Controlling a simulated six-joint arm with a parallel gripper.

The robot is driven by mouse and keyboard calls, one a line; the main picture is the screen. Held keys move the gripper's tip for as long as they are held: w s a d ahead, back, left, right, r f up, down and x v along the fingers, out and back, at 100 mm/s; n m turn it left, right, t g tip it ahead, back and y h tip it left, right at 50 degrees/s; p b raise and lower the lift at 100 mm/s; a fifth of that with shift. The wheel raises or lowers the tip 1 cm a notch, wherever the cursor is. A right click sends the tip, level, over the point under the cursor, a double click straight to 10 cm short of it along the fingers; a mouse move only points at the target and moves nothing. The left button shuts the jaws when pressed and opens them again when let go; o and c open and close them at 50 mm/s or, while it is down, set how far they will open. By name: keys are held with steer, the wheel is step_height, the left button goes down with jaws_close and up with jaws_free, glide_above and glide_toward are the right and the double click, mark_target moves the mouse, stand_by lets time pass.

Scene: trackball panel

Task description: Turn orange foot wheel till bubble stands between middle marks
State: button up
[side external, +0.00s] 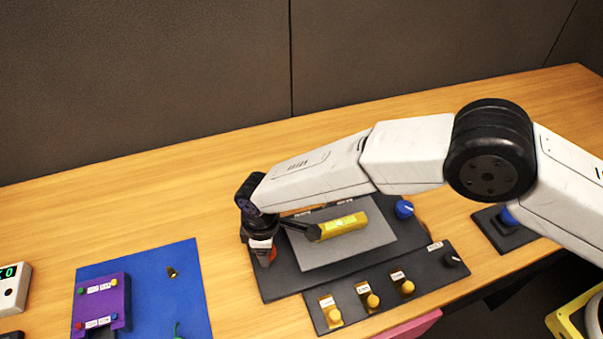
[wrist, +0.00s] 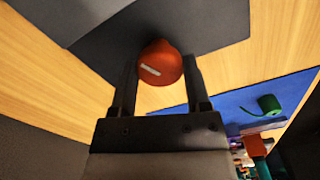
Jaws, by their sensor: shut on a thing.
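The orange foot wheel (wrist: 160,63), a round knob with a white line on top, sits at a corner of a dark base plate. My gripper (wrist: 161,72) has its two dark fingers on either side of the wheel and is shut on it. In the side view, my gripper (side external: 262,250) points down at the left end of the base plate (side external: 277,285) and hides most of the wheel. A yellow level vial (side external: 343,226) lies on the grey top plate (side external: 350,248). The bubble and marks are too small to make out.
A blue knob (side external: 404,208) stands at the plate's far right corner. A dark front panel (side external: 350,317) carries several yellow parts and a black knob (side external: 452,259). A blue mat (side external: 180,290) with a purple box (side external: 101,303) lies at left. The table behind is clear.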

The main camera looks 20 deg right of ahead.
steer(key=shift+n, duration=1.4)
steer(key=o, duration=1.3)
steer(key=shift+r, duration=3.9)
